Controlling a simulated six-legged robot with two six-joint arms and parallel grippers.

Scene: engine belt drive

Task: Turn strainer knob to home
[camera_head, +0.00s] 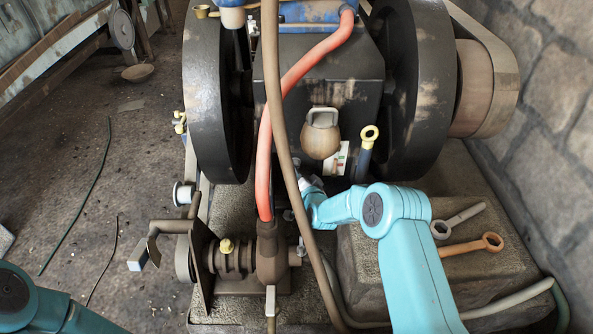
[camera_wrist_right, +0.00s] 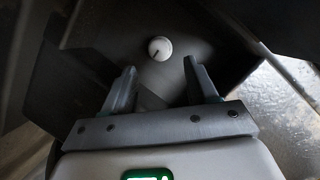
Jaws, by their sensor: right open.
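A small round white knob (camera_wrist_right: 160,48) with a dark line across part of its face sits on a dark panel (camera_wrist_right: 85,75) in the right wrist view. The line slants from near its middle toward the lower left. My right gripper (camera_wrist_right: 159,66) is open and empty. The knob shows just beyond its fingertips, roughly centred between them, and I see no contact. In the head view my right gripper (camera_head: 306,186) is near the engine's lower front, partly hidden by a brown hose. The knob cannot be made out there. Only part of my left arm shows, without its gripper.
A brown hose (camera_head: 279,130) and a red hose (camera_head: 264,155) hang in front of the engine. Large dark wheels (camera_head: 412,80) flank it. Two wrenches (camera_head: 470,246) lie on the block at right. A yellow-ringed dipstick (camera_head: 369,134) stands above my right forearm.

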